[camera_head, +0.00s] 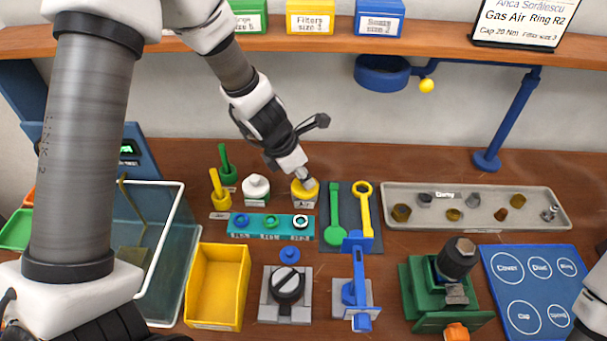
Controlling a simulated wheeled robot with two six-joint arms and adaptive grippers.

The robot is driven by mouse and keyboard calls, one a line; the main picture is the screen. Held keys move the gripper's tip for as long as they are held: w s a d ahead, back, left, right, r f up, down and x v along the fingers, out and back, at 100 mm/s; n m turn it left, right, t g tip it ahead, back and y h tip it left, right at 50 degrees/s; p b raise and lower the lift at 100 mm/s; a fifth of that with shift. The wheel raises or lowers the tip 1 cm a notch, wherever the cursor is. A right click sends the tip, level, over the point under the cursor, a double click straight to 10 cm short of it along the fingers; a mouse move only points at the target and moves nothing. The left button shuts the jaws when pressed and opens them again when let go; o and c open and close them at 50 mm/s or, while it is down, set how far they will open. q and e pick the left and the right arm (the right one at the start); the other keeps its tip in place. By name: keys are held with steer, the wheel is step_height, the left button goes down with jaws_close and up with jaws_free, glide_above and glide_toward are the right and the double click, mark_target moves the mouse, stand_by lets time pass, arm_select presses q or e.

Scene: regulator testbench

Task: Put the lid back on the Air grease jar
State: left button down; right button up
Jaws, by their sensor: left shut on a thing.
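The Air grease jar (303,203) stands upright at the back middle of the bench, with "Air" on its pale label. Its yellow lid (309,192) is at the jar's mouth, partly hidden by my left gripper. My left gripper (303,179) reaches down from the upper left and is shut on the yellow lid, directly over the jar. I cannot tell whether the lid sits fully on the rim or a little above it. My right gripper is not in view; only part of my right arm shows at the right edge.
A white-lidded jar (256,187) stands left of the Air jar. A teal ring holder (272,234) lies in front, and a dark mat (348,190) with green and yellow tools lies right. A grey parts tray (470,188) and a yellow bin (216,284) flank the area.

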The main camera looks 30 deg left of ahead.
arm_select(q)
steer(key=shift+c, duration=2.1)
jaws_free()
step_height(320, 180, up, 7)
steer(key=p, duration=0.7)
jaws_close()
steer(key=shift+f, duration=0.2)
